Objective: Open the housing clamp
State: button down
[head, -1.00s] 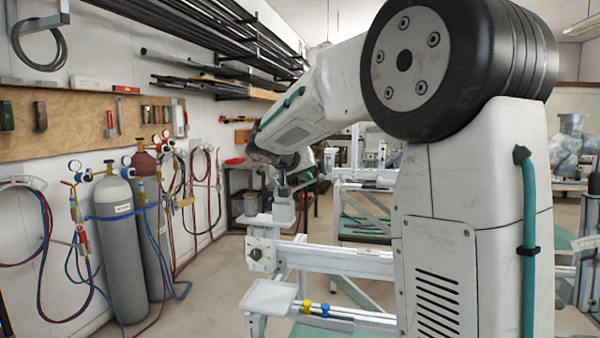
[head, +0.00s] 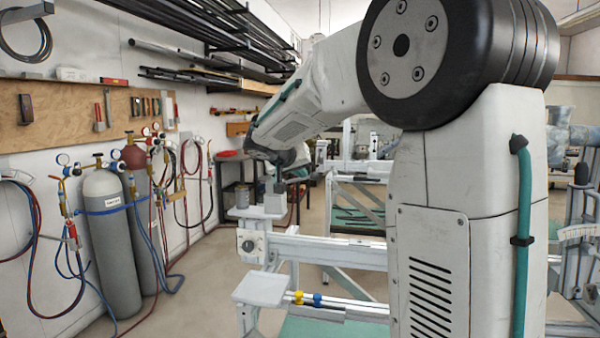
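A frame jig with white rails (head: 330,250) stands in the middle of the head view. At its left end is a bracket with a dark round knob (head: 248,245). A pale grey block (head: 273,204) sits above this end on a flat plate (head: 245,213). I cannot tell which of these parts is the housing clamp or whether it is open. My arm reaches from the right to above the block. My gripper (head: 278,186) is small and dark there, close to the block's top. Its fingers are too small to make out, and contact cannot be told.
A white square tray (head: 262,289) and a rail with yellow and blue collars (head: 308,299) are below the jig's left end. Grey gas cylinders (head: 108,235) with hoses stand along the left wall. Open floor lies between them and the jig. More frames stand behind.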

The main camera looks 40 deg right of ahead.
jog(key=w+d+r+v, duration=0.1)
jog(key=r+v, duration=0.1)
jog(key=v, duration=1)
jog(key=shift+a+r, duration=0.2)
jog(key=shift+r, duration=0.2)
jog(key=shift+s, duration=0.1)
